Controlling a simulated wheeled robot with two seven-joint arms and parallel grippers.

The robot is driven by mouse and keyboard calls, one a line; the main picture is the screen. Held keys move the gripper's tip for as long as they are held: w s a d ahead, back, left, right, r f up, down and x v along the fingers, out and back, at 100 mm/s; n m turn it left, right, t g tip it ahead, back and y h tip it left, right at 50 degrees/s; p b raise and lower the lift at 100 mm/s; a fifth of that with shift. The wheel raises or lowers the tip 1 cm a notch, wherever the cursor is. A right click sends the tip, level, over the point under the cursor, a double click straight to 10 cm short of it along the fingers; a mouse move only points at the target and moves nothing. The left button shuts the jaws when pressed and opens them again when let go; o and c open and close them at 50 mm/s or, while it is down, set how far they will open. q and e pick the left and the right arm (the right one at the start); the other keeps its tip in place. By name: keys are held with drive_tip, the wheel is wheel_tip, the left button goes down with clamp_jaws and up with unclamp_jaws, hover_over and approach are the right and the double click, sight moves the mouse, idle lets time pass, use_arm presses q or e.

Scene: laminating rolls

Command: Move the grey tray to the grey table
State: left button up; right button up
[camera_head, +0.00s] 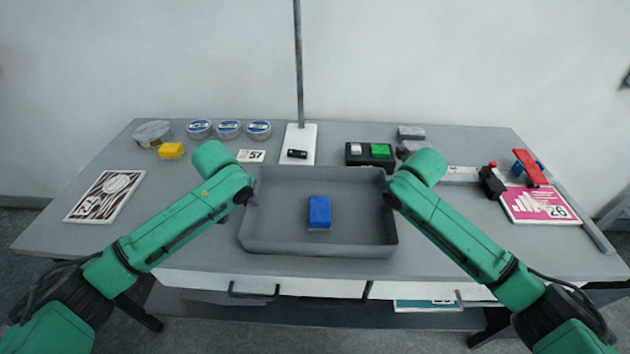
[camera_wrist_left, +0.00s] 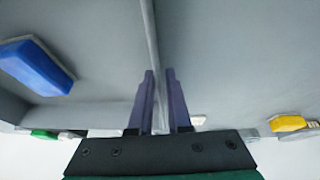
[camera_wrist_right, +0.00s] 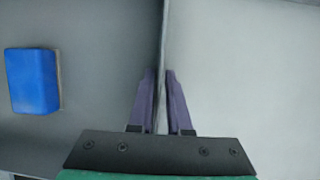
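The grey tray (camera_head: 270,232) is at the front middle of the grey table (camera_head: 185,245), with a blue block (camera_head: 319,211) inside it. I cannot tell whether its bottom touches the tabletop. My left gripper (camera_head: 251,198) is at the tray's left wall; in the left wrist view its fingers (camera_wrist_left: 159,95) close on either side of the wall. My right gripper (camera_head: 389,199) is at the right wall; in the right wrist view its fingers (camera_wrist_right: 160,95) are also close on both sides of the wall. The blue block also shows there (camera_wrist_right: 33,81).
Several round tins (camera_head: 229,130), a yellow block (camera_head: 171,151) and a white stand with a pole (camera_head: 299,60) are behind. A framed picture (camera_head: 105,196) lies left, a pink print (camera_head: 538,204) right.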

use_arm(q)
drive_tip(key=shift+o, duration=0.6)
drive_tip(key=shift+r, duration=0.15)
use_arm(e)
drive_tip(key=shift+o, duration=0.6)
drive_tip(key=shift+r, duration=0.15)
use_arm(q)
drive_tip(key=shift+s+r, duration=0.1)
use_arm(e)
drive_tip(key=shift+s, duration=0.1)
drive_tip(key=shift+r, duration=0.2)
use_arm(q)
drive_tip(key=v, duration=1.1)
drive_tip(key=shift+r, duration=0.4)
use_arm(e)
drive_tip(key=v, duration=1.1)
drive_tip(key=shift+s+r, duration=0.15)
drive_tip(key=shift+r, duration=0.2)
use_arm(q)
drive_tip(key=shift+s, duration=0.15)
